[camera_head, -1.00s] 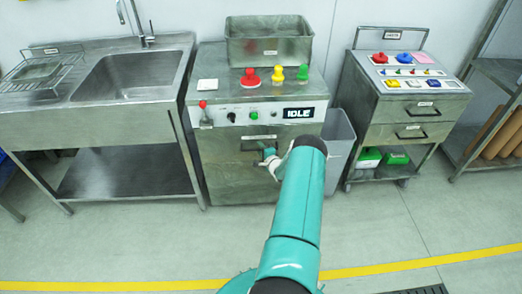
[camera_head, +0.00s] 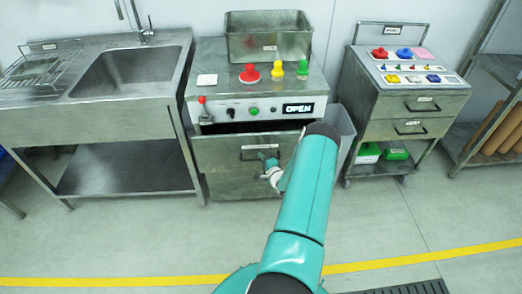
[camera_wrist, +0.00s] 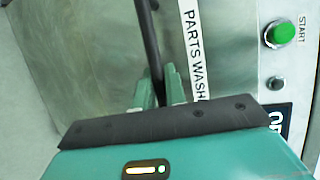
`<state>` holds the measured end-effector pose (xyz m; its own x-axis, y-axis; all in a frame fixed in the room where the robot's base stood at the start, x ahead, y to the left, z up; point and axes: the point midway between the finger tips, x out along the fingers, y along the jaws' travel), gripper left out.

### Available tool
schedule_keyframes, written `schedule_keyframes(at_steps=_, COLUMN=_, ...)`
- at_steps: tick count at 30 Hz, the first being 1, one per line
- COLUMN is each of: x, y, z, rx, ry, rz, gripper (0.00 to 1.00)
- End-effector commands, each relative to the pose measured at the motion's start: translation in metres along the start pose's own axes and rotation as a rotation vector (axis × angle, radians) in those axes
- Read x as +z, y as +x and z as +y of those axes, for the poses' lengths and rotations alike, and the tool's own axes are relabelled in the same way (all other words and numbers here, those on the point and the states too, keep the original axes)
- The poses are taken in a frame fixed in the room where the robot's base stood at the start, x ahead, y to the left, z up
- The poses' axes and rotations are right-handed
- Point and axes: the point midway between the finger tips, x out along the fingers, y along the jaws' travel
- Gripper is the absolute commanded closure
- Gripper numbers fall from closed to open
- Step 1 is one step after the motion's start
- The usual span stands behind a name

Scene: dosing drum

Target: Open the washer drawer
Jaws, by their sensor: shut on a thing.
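The washer drawer (camera_head: 225,170) is the grey steel front of the machine in the middle of the head view. It stands pulled out, with a dark gap along its top edge. The display (camera_head: 298,109) above reads "OPEN". My gripper (camera_head: 270,170) is at the drawer front. In the wrist view my gripper (camera_wrist: 158,90) has its teal fingers shut on the dark bar handle (camera_wrist: 149,45), beside a label that begins "PARTS WASH" (camera_wrist: 194,55). The handle is mostly hidden in the head view.
A steel sink (camera_head: 130,75) stands left, a grey bin (camera_head: 346,125) and a drawer cart (camera_head: 405,105) right. The floor in front is clear.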

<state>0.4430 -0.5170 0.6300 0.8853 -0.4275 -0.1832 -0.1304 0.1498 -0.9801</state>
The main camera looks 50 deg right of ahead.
Motion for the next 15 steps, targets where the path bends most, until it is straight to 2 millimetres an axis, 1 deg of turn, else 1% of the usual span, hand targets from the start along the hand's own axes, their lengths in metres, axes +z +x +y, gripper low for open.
schedule_keyframes(at_steps=1, x=0.005, y=-0.016, z=0.003, rx=0.003, ry=0.004, rz=0.003, gripper=1.0)
schedule_keyframes(at_steps=9, x=0.04, y=-0.099, z=0.022, rx=0.002, ry=0.005, rz=0.002, gripper=1.0)
schedule_keyframes(at_steps=12, x=0.05, y=-0.126, z=0.028, rx=0.002, ry=0.004, rz=0.004, gripper=1.0)
schedule_keyframes(at_steps=15, x=0.06, y=-0.147, z=0.032, rx=0.001, ry=0.003, rz=0.002, gripper=1.0)
